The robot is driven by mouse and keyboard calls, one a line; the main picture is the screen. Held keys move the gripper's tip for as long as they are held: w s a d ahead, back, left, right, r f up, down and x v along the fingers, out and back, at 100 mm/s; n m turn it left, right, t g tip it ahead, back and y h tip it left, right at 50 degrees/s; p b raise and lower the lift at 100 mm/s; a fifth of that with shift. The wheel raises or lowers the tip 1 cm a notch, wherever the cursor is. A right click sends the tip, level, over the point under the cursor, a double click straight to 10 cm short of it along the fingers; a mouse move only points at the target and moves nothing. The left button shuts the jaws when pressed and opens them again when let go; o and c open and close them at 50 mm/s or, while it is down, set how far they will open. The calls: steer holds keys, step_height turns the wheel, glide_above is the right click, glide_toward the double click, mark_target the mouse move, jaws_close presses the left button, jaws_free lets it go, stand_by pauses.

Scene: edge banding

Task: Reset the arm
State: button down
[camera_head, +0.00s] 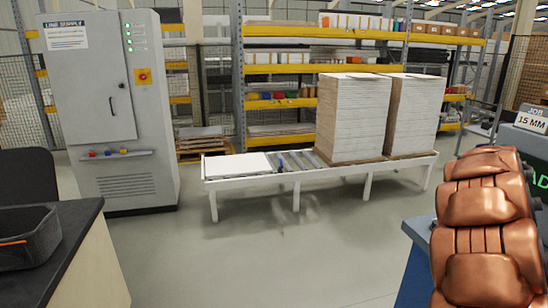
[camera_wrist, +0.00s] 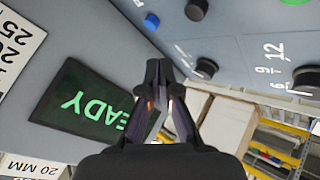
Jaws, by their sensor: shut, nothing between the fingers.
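My gripper (camera_wrist: 158,72) shows in the wrist view with its dark fingertips together and nothing between them. It is in front of a grey machine panel, which appears tilted and upside down there. The panel (camera_wrist: 85,45) has a dark screen (camera_wrist: 85,112) with green letters ending in "EADY", partly hidden by the gripper. I cannot tell the exact gap between the fingertips and the panel. In the head view my copper-coloured arm (camera_head: 485,225) rises at the right edge, and the gripper itself is out of that picture.
A white roller conveyor (camera_head: 290,175) carries two tall stacks of pale boards (camera_head: 352,118). A grey cabinet (camera_head: 105,110) stands left. A dark-topped counter (camera_head: 75,235) with a black bin (camera_head: 28,238) is front left. The machine (camera_head: 538,150) is close beside my arm. The middle floor is clear.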

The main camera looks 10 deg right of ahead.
steer(key=s+a+f+n+y, duration=0.1)
steer(key=s+a+y, duration=0.2)
steer(key=a, duration=1.4)
steer(key=s+a+f+y, duration=0.2)
steer(key=s+a, duration=0.1)
steer(key=a, duration=1.4)
steer(key=s+a+f+n+g+y, duration=0.2)
steer(key=s+a+f, duration=0.1)
steer(key=s+a, duration=0.7)
steer(key=s+a+f+n+g+y, duration=0.2)
steer(key=s+a+f+n, duration=0.1)
steer(key=s+a, duration=0.7)
steer(key=shift+a+f, duration=0.15)
steer(key=shift+a, duration=0.75)
steer(key=shift+d, duration=0.1)
